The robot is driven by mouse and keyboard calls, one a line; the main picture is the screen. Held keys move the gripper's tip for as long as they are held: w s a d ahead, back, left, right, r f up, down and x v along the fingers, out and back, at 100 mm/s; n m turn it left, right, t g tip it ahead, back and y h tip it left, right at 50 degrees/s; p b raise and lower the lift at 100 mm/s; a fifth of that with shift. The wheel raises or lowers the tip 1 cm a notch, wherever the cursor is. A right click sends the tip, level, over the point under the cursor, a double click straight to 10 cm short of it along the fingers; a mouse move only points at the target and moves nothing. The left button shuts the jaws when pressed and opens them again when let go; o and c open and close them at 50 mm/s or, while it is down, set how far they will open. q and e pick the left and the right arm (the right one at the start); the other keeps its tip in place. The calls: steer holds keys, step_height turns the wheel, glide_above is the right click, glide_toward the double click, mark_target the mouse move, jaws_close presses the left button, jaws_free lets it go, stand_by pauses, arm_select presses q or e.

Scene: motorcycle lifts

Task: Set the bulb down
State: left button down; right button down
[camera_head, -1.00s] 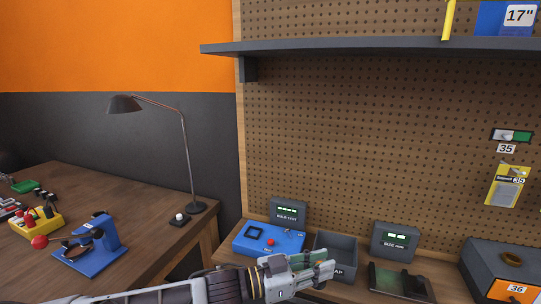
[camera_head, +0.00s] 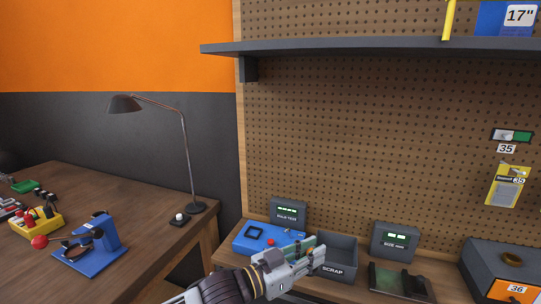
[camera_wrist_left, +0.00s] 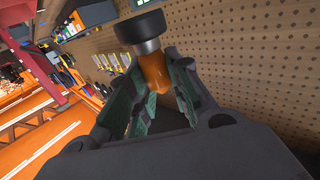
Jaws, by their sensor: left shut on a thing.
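The bulb (camera_wrist_left: 154,72) shows in the left wrist view, with orange glass, a metal collar and a black round end. My left gripper (camera_head: 308,250) is shut on its orange glass, and the collar and black end stick out beyond the fingers. In the head view this gripper is over the front of the bench, between the blue bulb tester (camera_head: 252,236) and the grey SCRAP bin (camera_head: 338,269). My right gripper is not in view.
A BULB TEST display (camera_head: 288,213) and a size display (camera_head: 395,241) stand at the back of the bench. A dark plate (camera_head: 388,277) lies right of the bin, and a grey box labelled 36 (camera_head: 500,262) stands farther right. The pegboard (camera_head: 360,140) rises behind.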

arm_select(q)
steer(key=w+a+f+n+t+y, duration=0.3)
steer(key=a+y, duration=0.1)
steer(key=a, duration=0.2)
steer(key=w+a+f+n+t+y, duration=0.3)
steer(key=a+f+t, duration=0.1)
steer(key=a, duration=0.2)
steer(key=s+a+f+n+t+y, duration=0.1)
steer(key=s+a+f+n+y, duration=0.2)
steer(key=a+f, duration=0.6)
steer(key=s+a+f+n+t+y, duration=0.1)
steer(key=s+a+f+n+y, duration=0.2)
steer(key=a+f+y, duration=0.2)
steer(key=a+f, duration=0.3)
steer(key=a, duration=0.2)
steer(key=shift+a+f+y, duration=0.25)
steer(key=shift+f+y, duration=0.05)
steer(key=shift+f, duration=0.05)
